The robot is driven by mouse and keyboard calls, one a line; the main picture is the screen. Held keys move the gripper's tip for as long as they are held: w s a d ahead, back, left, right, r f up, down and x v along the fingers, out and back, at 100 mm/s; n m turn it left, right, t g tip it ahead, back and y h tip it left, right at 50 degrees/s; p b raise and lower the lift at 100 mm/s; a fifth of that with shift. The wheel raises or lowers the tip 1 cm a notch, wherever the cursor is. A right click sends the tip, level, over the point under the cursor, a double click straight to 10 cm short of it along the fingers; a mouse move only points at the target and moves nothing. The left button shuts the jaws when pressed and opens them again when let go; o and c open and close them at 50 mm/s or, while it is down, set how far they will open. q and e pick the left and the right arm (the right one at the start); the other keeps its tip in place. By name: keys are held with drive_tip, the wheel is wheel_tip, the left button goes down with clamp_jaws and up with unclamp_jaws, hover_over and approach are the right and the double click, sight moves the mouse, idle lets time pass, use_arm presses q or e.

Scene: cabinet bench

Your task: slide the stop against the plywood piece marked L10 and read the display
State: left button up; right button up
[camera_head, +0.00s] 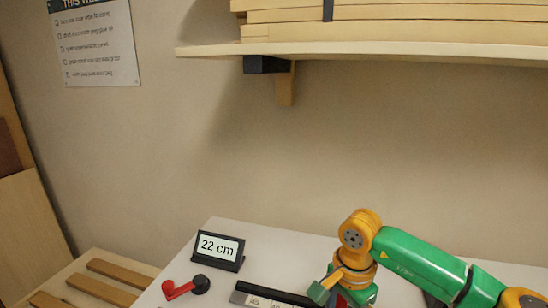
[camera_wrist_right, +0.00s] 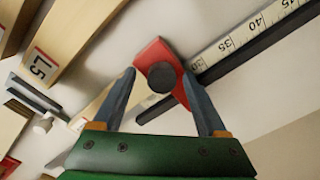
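The display (camera_head: 217,247) stands at the back left of the bench and reads "22 cm". The red stop with a dark round knob (camera_wrist_right: 160,78) sits beside the scale (camera_wrist_right: 245,35) in the right wrist view. My right gripper (camera_wrist_right: 159,74) is open, its fingers on either side of the stop and the knob between them with gaps. Whether a fingertip touches the red body I cannot tell. In the head view my right gripper (camera_head: 342,290) is over the scale (camera_head: 268,299). No label L10 is readable. My left gripper is out of view.
A plywood piece marked L5 (camera_wrist_right: 48,48) lies at the left of the wrist view, with other wooden pieces around it. A red and black object (camera_head: 186,288) lies in front of the display. A shelf (camera_head: 400,49) with stacked boards hangs above the bench.

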wheel_tip(320, 180, up, 9)
drive_tip(key=p, duration=0.7)
drive_tip(key=shift+r, duration=0.1)
